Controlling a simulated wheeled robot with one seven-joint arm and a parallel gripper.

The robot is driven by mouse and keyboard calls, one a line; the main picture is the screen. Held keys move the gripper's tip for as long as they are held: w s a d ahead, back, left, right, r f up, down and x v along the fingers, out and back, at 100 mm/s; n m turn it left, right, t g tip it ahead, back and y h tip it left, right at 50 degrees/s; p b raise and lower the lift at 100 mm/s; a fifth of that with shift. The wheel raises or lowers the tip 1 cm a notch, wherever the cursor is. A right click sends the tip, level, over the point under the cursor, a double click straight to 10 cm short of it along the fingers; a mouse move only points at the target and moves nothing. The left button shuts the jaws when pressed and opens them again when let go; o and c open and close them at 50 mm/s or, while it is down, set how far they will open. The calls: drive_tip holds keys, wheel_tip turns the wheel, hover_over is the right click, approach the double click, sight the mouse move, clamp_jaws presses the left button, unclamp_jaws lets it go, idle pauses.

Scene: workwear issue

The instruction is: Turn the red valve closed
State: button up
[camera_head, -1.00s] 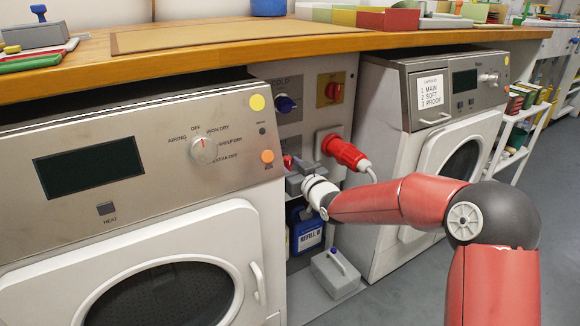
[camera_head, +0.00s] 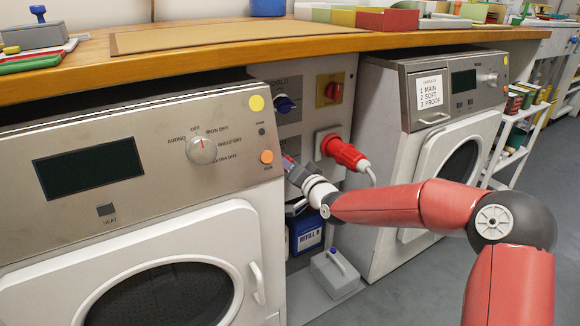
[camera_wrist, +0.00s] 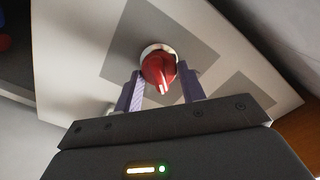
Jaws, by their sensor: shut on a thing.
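The red valve (camera_wrist: 158,68) shows in the wrist view as a red knob with a pale mark, on a round pale collar in front of a grey square on a white panel. My gripper (camera_wrist: 160,82) has one purple finger on each side of the knob and is shut on it. In the head view my gripper (camera_head: 291,166) reaches into the gap between the two white machines, below the blue valve (camera_head: 285,104). There the red valve is mostly hidden behind my gripper and the left machine's edge.
A red plug (camera_head: 344,153) with a white cable sits just right of my gripper. A red switch on a yellow plate (camera_head: 330,90) is above it. The wooden counter (camera_head: 200,45) overhangs.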

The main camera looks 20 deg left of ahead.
drive_tip(key=m, duration=0.6)
drive_tip(key=m+b, duration=0.1)
drive_tip(key=m, duration=0.1)
drive_tip(key=shift+f+m, duration=0.25)
drive_tip(key=shift+m, duration=0.15)
drive_tip(key=shift+d+m, duration=0.1)
drive_tip(key=shift+m, duration=0.2)
drive_tip(key=o, duration=1)
drive_tip(key=shift+c, duration=0.2)
drive_tip(key=v, duration=0.7)
drive_tip(key=shift+s+d, duration=0.25)
